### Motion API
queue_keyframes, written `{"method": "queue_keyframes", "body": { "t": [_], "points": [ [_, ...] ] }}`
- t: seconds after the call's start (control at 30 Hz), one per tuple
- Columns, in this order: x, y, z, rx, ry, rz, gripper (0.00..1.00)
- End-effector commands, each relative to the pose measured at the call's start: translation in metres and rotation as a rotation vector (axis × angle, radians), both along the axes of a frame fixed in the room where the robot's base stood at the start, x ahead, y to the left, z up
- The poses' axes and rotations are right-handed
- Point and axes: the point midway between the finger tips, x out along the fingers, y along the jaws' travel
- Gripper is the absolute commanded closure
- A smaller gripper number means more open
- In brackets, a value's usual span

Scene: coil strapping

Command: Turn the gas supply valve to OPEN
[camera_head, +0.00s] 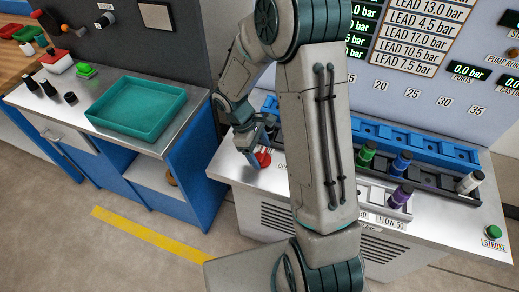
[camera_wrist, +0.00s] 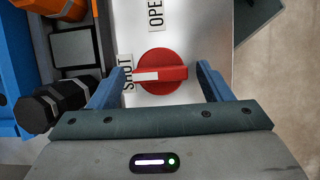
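The gas supply valve is a round red knob (camera_wrist: 163,72) with a raised bar across it and a white mark on the bar's left half. The mark points left, at the SHUT label (camera_wrist: 127,74). The OPEN label (camera_wrist: 155,14) is above the knob in the wrist view. My gripper (camera_wrist: 160,74) is open, with one blue finger on each side of the knob. Gaps show between the fingers and the knob. In the head view the red knob (camera_head: 263,158) sits at the left end of the metal bench, just beneath my gripper (camera_head: 252,140), and my arm hides part of the bench.
A black hexagonal-headed part (camera_wrist: 45,105) lies close to the left finger in the wrist view. On the bench stand green (camera_head: 366,155), blue (camera_head: 401,163), purple (camera_head: 399,196) and white (camera_head: 469,182) cylinders. A green tray (camera_head: 176,96) is on the left counter.

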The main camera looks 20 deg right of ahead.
Motion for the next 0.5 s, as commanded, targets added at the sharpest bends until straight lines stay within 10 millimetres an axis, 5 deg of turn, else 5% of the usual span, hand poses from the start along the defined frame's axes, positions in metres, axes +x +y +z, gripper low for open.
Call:
{"method": "queue_keyframes", "body": {
  "t": [0.03, 0.13, 0.5],
  "points": [
    [0.0000, 0.0000, 0.0001, 0.000, 0.000, 0.000, 0.43],
    [0.0000, 0.0001, 0.0002, 0.000, 0.000, 0.000, 0.69],
    [0.0002, 0.0003, 0.0002, 0.000, 0.002, -0.042, 0.68]
  ]
}}
